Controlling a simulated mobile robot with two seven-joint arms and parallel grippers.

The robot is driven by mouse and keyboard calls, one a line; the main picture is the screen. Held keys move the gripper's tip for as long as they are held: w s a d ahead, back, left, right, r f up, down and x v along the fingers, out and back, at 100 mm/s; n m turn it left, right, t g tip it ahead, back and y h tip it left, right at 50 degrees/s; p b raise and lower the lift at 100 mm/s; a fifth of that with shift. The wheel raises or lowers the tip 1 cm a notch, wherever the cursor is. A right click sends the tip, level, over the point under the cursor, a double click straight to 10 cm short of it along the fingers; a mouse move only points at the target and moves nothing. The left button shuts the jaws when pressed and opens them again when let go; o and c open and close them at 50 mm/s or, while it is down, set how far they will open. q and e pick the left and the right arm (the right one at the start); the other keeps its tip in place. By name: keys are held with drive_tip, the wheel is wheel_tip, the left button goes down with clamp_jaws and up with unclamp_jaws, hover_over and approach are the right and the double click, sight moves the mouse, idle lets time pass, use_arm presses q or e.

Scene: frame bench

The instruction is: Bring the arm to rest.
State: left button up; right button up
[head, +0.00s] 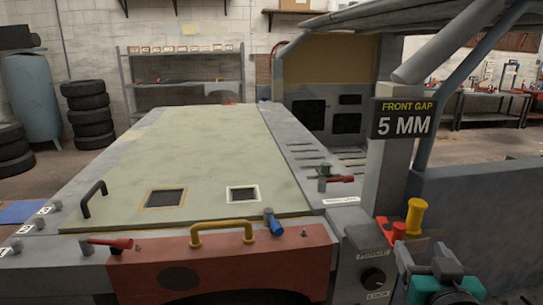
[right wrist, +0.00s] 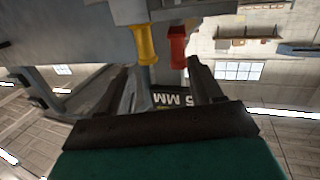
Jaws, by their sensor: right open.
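My right gripper (head: 424,252) is low at the right of the head view, with a teal body and dark fingers. It is beside the grey post, near a yellow knob (head: 415,216) and a red knob (head: 399,231). In the right wrist view the two fingers (right wrist: 160,78) stand apart with nothing held between them. The yellow knob (right wrist: 145,45) and red knob (right wrist: 178,50) show beyond the fingertips; whether anything touches them I cannot tell. My left gripper is not in view.
A bench with a pale green panel (head: 190,150) fills the middle, with a red front block (head: 225,265), a yellow handle (head: 222,228) and red clamp levers. A control box with a dial (head: 373,279) is left of the gripper. A sign (head: 402,118) reads "FRONT GAP 5 MM".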

drive_tip(key=s+a+f+n+g+y, duration=0.1)
drive_tip(key=s+a+f, duration=0.3)
drive_tip(key=f, duration=0.5)
drive_tip(key=s+a+f+n+g+y, duration=0.2)
drive_tip(key=s+f, duration=0.3)
drive_tip(key=f, duration=0.5)
drive_tip(key=s+a+f+n+g+y, duration=0.1)
drive_tip(key=s+a+f+g+y, duration=0.2)
drive_tip(key=f, duration=0.6)
drive_tip(key=s+a, duration=0.1)
drive_tip(key=a, duration=0.1)
drive_tip(key=shift+s+a+f+n, duration=0.2)
drive_tip(key=shift+s+a+n, duration=0.1)
drive_tip(key=shift+n, duration=0.1)
